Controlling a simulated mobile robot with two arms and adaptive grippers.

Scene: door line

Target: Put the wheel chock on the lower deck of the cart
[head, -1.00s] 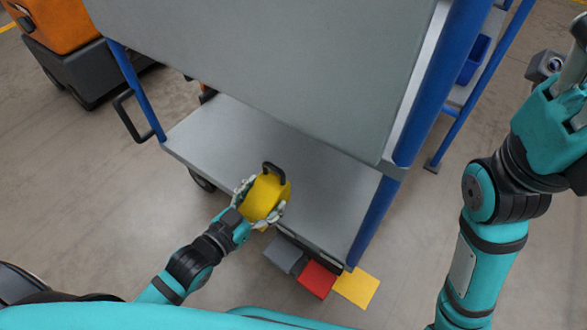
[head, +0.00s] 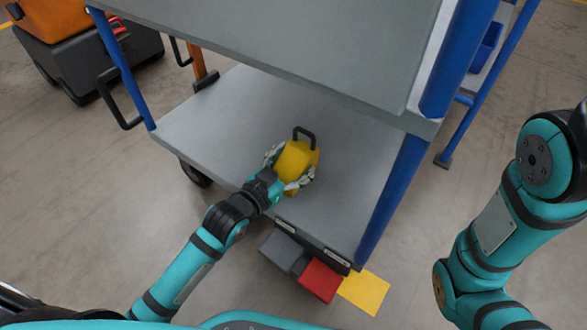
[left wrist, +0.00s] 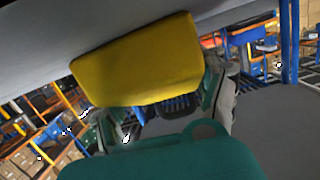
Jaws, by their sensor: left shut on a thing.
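The yellow wheel chock (head: 297,160) with a black handle is in my left gripper (head: 289,166), whose fingers close around its sides. In the head view the chock is over the front part of the cart's grey lower deck (head: 240,110). I cannot tell whether it touches the deck. The chock also shows in the left wrist view (left wrist: 140,62), between the fingers (left wrist: 185,100). The upper deck (head: 300,35) overhangs the back of the lower one. My right arm is at the right, its gripper outside the head view.
Blue posts (head: 392,195) stand at the cart's corners. Grey, red (head: 320,281) and yellow (head: 364,290) patches are below the front edge. An orange machine (head: 60,35) is at upper left, and a blue rack (head: 465,120) at right. The lower deck around the chock is clear.

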